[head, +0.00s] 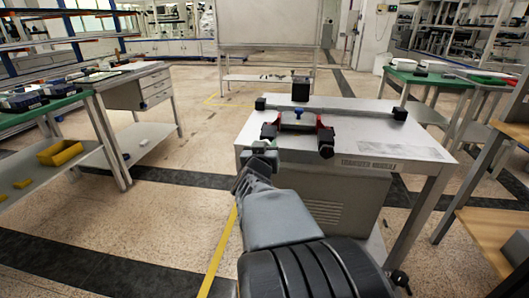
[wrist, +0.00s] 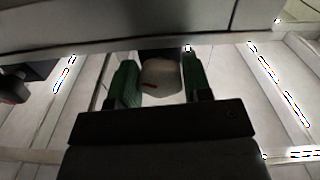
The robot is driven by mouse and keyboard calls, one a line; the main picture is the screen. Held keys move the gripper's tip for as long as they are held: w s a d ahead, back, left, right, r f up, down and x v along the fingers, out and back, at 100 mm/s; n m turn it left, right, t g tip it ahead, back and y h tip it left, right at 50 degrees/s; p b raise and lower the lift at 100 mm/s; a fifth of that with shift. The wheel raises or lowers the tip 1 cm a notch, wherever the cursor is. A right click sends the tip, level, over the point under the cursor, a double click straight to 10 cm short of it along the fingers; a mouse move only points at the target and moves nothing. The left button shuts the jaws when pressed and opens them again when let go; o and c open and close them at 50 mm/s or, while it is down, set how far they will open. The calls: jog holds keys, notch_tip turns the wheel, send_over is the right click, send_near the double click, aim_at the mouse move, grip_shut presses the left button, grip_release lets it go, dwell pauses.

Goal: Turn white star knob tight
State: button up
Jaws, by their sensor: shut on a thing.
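The white star knob (wrist: 161,79) shows in the wrist view as a rounded pale piece with a small red mark, in front of a dark part. My gripper (wrist: 160,84) has a green finger on each side of it and is shut on it. In the head view my gripper (head: 262,149) is at the left front edge of the white table (head: 375,150), beside the red and black fixture (head: 322,136). I cannot make out the white knob there. The knob's far side is hidden, and its tightness cannot be told.
Black blocks (head: 301,90) stand along the table's back. A green-topped bench (head: 45,108) is at left, another (head: 430,77) at right. Open floor lies left of the table.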

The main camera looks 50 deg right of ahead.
jog(key=m+b, duration=0.3)
jog(key=m, duration=0.3)
jog(key=m+b, duration=0.2)
jog(key=m, duration=0.3)
jog(key=shift+r, duration=0.2)
jog(key=shift+m, duration=0.3)
jog(key=o, duration=0.6)
jog(key=shift+s+d, duration=0.15)
jog(key=o, duration=0.3)
jog(key=shift+f, duration=0.1)
